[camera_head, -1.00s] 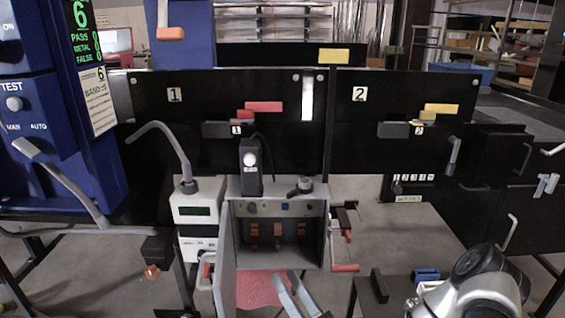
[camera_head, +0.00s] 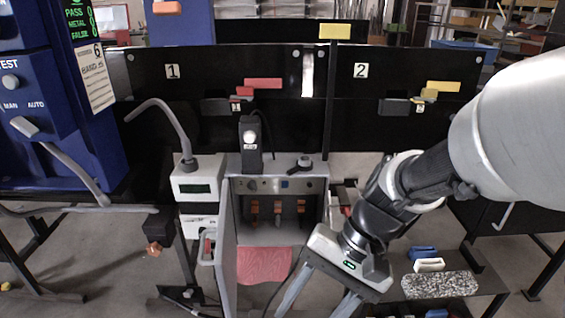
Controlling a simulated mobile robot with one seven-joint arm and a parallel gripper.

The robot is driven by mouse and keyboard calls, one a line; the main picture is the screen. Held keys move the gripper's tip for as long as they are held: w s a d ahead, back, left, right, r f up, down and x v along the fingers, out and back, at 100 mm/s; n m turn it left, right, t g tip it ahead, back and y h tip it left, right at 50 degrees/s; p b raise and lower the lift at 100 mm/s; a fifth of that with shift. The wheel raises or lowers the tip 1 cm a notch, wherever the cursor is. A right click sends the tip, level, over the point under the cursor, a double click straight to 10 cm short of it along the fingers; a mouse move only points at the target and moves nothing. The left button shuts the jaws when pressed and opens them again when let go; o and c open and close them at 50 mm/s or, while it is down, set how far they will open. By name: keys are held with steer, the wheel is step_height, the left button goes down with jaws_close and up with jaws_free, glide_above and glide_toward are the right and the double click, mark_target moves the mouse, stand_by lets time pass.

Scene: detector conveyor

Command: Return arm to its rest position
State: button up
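My arm (camera_head: 400,195) enters from the right edge and reaches down and left across the picture. My gripper (camera_head: 317,300) is at the bottom centre, pointing down, in front of the lower right part of the grey open box. Its two pale fingers stand apart and nothing shows between them. The fingertips run close to or past the bottom edge, so their ends are hidden. The arm covers part of the black panel on the right and the right side of the box.
The grey open box (camera_head: 228,250) stands at centre with its door open and a pink sheet (camera_head: 264,266) below. A white meter (camera_head: 197,186) is at its left. A blue detector cabinet (camera_head: 70,140) fills the left. A low table with a speckled block (camera_head: 440,285) is at lower right.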

steer(key=w+d+r+n+t+h, duration=0.2)
steer(key=d+r+n+t+h, duration=0.25)
steer(key=d+r+t, duration=0.5)
step_height(320, 180, up, 16)
steer(key=g+p, duration=0.1)
steer(key=p, duration=1.3)
steer(key=shift+d+h, duration=0.25)
steer(key=shift+h, duration=0.2)
steer(key=shift+f+g, duration=0.15)
steer(key=shift+g, duration=0.1)
